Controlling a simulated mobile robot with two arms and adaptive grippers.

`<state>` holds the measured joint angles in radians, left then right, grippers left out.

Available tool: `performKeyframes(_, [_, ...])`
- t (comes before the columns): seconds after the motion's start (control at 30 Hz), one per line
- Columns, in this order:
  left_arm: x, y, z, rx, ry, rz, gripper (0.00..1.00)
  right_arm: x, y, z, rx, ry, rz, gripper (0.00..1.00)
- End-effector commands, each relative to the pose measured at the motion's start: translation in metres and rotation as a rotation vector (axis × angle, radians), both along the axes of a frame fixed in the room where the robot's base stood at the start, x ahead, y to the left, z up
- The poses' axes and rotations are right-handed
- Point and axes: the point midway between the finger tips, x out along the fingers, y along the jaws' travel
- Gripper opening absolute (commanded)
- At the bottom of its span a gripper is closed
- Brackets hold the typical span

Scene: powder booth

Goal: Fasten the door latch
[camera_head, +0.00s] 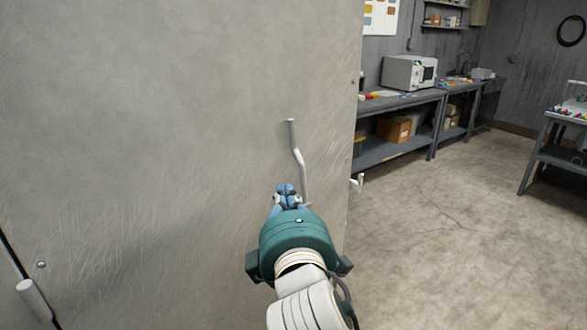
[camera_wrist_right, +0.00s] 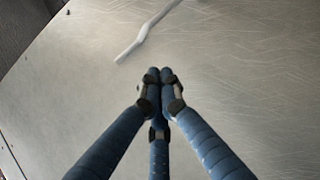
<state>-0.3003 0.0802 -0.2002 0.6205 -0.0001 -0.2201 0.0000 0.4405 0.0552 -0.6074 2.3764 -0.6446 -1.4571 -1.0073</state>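The door is a large scratched grey metal panel (camera_head: 170,110) that fills the left of the head view. A light grey bent latch handle (camera_head: 301,165) sits on it near its right edge, running roughly upright. The handle also shows at the top of the right wrist view (camera_wrist_right: 145,35). My right gripper (camera_head: 285,190) is beside the lower part of the handle in the head view. In the right wrist view its blue fingers (camera_wrist_right: 160,75) are drawn together at the tips with nothing between them, apart from the handle in the picture. My left gripper is not in view.
A small light catch piece (camera_head: 357,183) juts out at the door's right edge. A white hinge-like cylinder (camera_head: 34,299) is at lower left. A workbench (camera_head: 400,103) with a grey-white device (camera_head: 409,72) stands behind. The concrete floor at right is open.

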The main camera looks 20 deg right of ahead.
Motion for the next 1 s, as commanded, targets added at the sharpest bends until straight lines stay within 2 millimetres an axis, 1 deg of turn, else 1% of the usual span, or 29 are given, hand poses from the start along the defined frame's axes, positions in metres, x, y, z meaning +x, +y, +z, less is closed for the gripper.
performKeyframes(0.03, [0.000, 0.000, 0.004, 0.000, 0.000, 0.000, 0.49, 0.011, -0.003, 0.001, -0.003, 0.002, -0.005, 0.00])
performKeyframes(0.3, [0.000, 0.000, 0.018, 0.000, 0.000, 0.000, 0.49, 0.069, -0.011, -0.001, -0.002, 0.003, -0.003, 0.00])
performKeyframes(0.37, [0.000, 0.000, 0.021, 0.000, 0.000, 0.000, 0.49, 0.080, -0.013, -0.002, 0.000, 0.003, -0.003, 0.00])
performKeyframes(0.4, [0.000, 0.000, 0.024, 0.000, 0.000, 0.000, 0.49, 0.084, -0.019, -0.002, -0.001, 0.002, -0.005, 0.00])
performKeyframes(0.5, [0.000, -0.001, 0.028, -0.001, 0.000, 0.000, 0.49, 0.092, -0.031, -0.004, -0.001, 0.002, -0.004, 0.00])
performKeyframes(0.7, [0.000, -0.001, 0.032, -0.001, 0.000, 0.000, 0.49, 0.101, -0.043, -0.007, 0.002, 0.001, -0.001, 0.00])
performKeyframes(1.0, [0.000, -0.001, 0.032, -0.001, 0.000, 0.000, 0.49, 0.102, -0.044, -0.008, 0.002, 0.001, 0.000, 0.00])
